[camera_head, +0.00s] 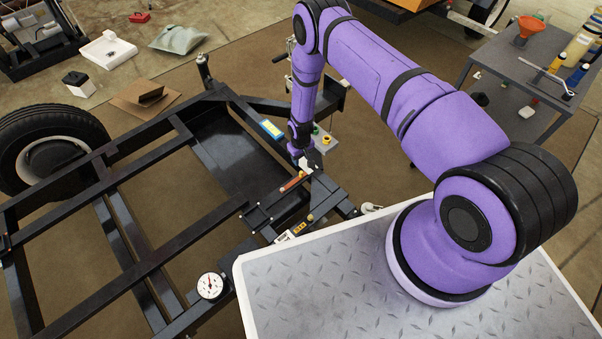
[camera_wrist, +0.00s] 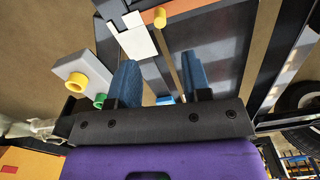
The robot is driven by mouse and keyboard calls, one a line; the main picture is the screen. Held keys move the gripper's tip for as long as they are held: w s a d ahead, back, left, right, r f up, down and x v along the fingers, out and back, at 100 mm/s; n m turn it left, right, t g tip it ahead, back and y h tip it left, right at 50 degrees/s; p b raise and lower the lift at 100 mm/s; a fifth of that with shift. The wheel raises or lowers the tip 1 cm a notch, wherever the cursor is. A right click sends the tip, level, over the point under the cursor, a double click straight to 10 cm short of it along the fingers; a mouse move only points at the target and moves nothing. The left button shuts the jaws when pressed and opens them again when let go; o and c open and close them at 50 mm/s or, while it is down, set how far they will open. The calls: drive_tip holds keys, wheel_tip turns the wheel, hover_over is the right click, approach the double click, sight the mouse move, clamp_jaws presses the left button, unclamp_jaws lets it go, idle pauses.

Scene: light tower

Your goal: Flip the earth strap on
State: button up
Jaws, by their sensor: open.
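A reddish-brown strap (camera_head: 292,182), which looks like the earth strap, lies on the dark plate of the frame, with small brass-coloured knobs near it. In the wrist view an orange-brown strip (camera_wrist: 186,5) shows at the top edge, beside a brass-coloured peg (camera_wrist: 160,17); I cannot tell for certain that it is the same strap. My gripper (camera_head: 306,163) is just beyond the strap's far end in the head view. In the wrist view my gripper (camera_wrist: 162,70) has its two blue fingers apart with nothing held between them. The strap's far end is close to the gripper and hard to make out.
A grey box with yellow and green knobs (camera_wrist: 80,78) stands beside the gripper. A blue-and-yellow label (camera_head: 271,129) is on the frame. A dial gauge (camera_head: 210,286) sits nearer. A grey side table (camera_head: 515,75) with bottles stands at right. Black frame beams (camera_head: 150,263) surround open gaps.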

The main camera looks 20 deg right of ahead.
sight(301, 172)
wheel_tip(301, 172, down, 11)
drive_tip(key=shift+r, duration=0.1)
idle(0.5)
clamp_jaws()
